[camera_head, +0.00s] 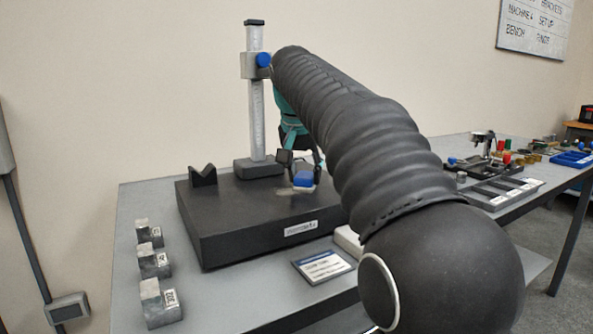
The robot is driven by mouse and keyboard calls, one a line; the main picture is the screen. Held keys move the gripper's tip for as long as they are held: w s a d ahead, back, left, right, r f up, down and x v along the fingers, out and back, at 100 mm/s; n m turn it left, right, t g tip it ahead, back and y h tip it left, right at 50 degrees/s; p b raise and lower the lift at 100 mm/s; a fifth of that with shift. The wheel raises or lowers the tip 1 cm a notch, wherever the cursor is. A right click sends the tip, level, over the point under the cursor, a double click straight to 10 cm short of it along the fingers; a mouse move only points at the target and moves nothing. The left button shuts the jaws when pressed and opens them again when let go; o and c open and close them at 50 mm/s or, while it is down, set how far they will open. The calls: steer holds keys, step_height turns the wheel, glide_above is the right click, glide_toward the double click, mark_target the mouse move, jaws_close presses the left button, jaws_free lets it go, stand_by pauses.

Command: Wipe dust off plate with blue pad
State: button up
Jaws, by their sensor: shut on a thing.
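The dark plate (230,215) is a thick block lying flat on the grey table. A blue pad (304,178) is at the right part of its top, with a pale underside. My gripper (302,167) points down from above and is shut on the blue pad. The pad is at or just above the plate surface; I cannot tell if it touches. A pale dusty smear (290,191) shows on the plate beside and under the pad. My arm covers the plate's far right side.
A silver column stand (257,110) and a black V-block (203,176) stand on the plate. Several metal blocks (155,263) line the table's left side. A label card (322,267) lies in front. Trays (500,190) and small parts are at right.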

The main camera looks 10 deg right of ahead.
mark_target(295, 184)
steer(key=shift+s+d, duration=0.2)
steer(key=shift+s, duration=0.15)
steer(key=shift+s+a, duration=0.25)
steer(key=shift+a, duration=0.6)
steer(key=shift+s+a, duration=0.25)
steer(key=shift+a, duration=0.6)
steer(key=shift+s+a+f, duration=0.1)
steer(key=shift+s+a, duration=0.1)
steer(key=shift+a, duration=0.45)
steer(key=shift+s+a, duration=0.2)
steer(key=shift+a, duration=0.45)
steer(key=shift+s+a+f, duration=0.1)
steer(key=shift+s+a, duration=0.1)
steer(key=shift+a, duration=0.45)
steer(key=shift+s+a+r, duration=0.1)
steer(key=shift+s+a, duration=0.1)
steer(key=shift+a, duration=0.55)
steer(key=shift+s+a+r, duration=0.1)
steer(key=shift+s+a, duration=0.1)
steer(key=shift+a, duration=0.55)
steer(key=shift+d, duration=0.1)
